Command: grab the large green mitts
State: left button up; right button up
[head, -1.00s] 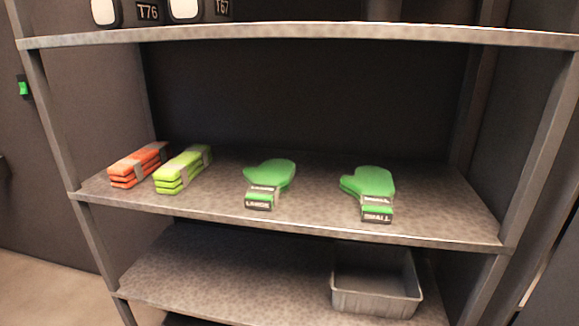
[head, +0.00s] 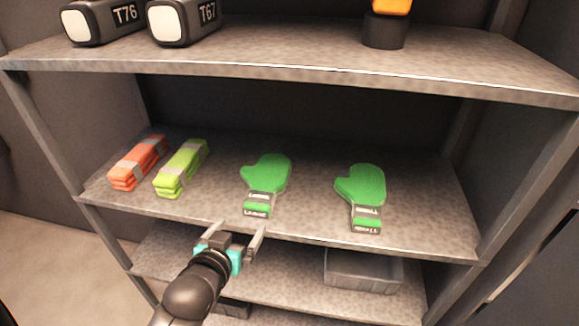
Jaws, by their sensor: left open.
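The large green mitts (head: 267,173) lie on the middle shelf, left of centre, with a grey band and a label on the cuff that reads LARGE. A second pair of green mitts (head: 362,186) lies to their right with a similar label, too blurred now to read surely. My left gripper (head: 242,226) is open and empty at the front edge of the middle shelf, just below and left of the large mitts' cuff, and not touching them. My right gripper is not in view.
Orange folded cloths (head: 139,162) and lime folded cloths (head: 182,168) lie left on the same shelf (head: 310,205). The upper shelf (head: 290,55) overhangs, bearing devices marked T76 (head: 104,20) and T67 (head: 184,20). A grey bin (head: 362,269) sits on the lower shelf.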

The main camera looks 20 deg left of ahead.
aim_at(260, 199)
pick_arm(q)
jog(key=x, duration=0.3)
jog(key=r+b+x, duration=0.1)
jog(key=x, duration=0.5)
jog(key=shift+w+r, duration=0.1)
jog(key=shift+w, duration=0.5)
jog(key=shift+b+x, duration=0.65)
jog(key=shift+x, duration=2.05)
jog(key=shift+d, duration=0.15)
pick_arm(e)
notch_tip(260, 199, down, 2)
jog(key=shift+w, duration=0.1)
pick_arm(q)
jog(key=shift+s, duration=0.1)
jog(key=shift+c, duration=0.2)
jog(key=c, duration=1.2)
